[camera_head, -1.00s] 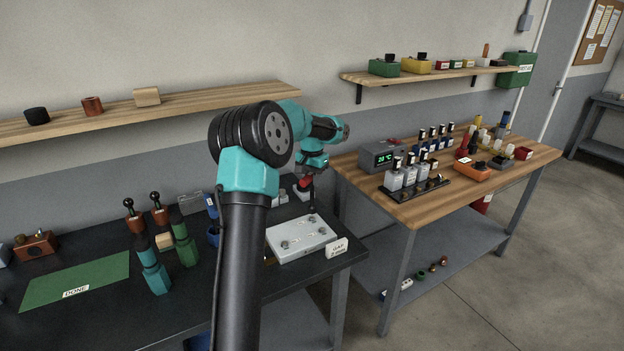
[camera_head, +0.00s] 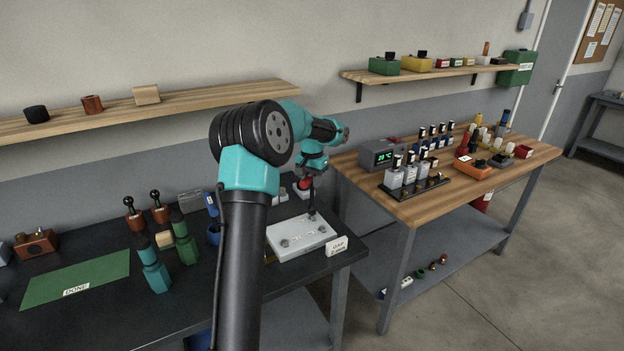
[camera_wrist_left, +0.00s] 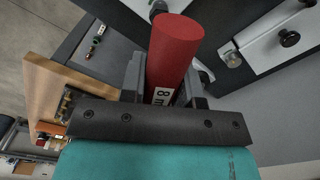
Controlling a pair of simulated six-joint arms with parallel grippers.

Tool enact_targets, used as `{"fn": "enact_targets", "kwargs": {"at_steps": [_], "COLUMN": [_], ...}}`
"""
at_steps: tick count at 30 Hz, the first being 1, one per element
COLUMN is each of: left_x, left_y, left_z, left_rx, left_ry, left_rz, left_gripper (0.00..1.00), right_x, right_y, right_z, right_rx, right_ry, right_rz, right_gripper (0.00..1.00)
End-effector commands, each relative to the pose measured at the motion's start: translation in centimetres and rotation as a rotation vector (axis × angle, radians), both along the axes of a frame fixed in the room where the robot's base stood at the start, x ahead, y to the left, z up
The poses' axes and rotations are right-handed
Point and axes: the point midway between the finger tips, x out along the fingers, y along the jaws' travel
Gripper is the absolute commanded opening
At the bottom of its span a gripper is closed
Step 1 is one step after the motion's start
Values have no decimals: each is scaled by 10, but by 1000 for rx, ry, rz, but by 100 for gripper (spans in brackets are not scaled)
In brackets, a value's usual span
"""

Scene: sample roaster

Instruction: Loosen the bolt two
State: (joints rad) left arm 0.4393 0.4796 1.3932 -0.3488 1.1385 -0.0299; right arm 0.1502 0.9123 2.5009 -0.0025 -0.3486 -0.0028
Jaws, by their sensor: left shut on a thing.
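My left gripper (camera_head: 308,178) is shut on a red-handled tool (camera_head: 304,184) above the right part of a white plate (camera_head: 287,253). In the left wrist view the red handle (camera_wrist_left: 175,48) sits between the jaws, with a label that reads "8 m" before it is cut off. The tool's dark shaft points down, and its tip is at or just above the plate's far right bolt, which it hides. I cannot tell whether they touch. A near left bolt (camera_head: 285,242) shows on the plate; the wrist view shows a dark knob-like bolt (camera_wrist_left: 289,38). My right gripper is not in view.
The plate lies on a dark bench near its right edge, beside a tag (camera_head: 337,245). A wooden table (camera_head: 420,210) with vials and a grey device (camera_head: 381,154) stands right.

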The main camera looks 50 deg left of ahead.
Motion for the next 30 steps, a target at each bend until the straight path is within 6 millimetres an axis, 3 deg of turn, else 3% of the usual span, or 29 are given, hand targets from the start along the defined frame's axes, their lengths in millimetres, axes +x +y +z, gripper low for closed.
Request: {"fn": "enact_targets", "kwargs": {"at_steps": [30], "left_x": [0], "left_y": [0], "left_z": [-19], "left_rx": [0], "left_ry": [-1], "left_rz": [0], "left_gripper": [0], "right_x": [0], "right_y": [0], "right_z": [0], "right_rx": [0], "right_ry": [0], "right_rz": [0], "right_gripper": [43]}}
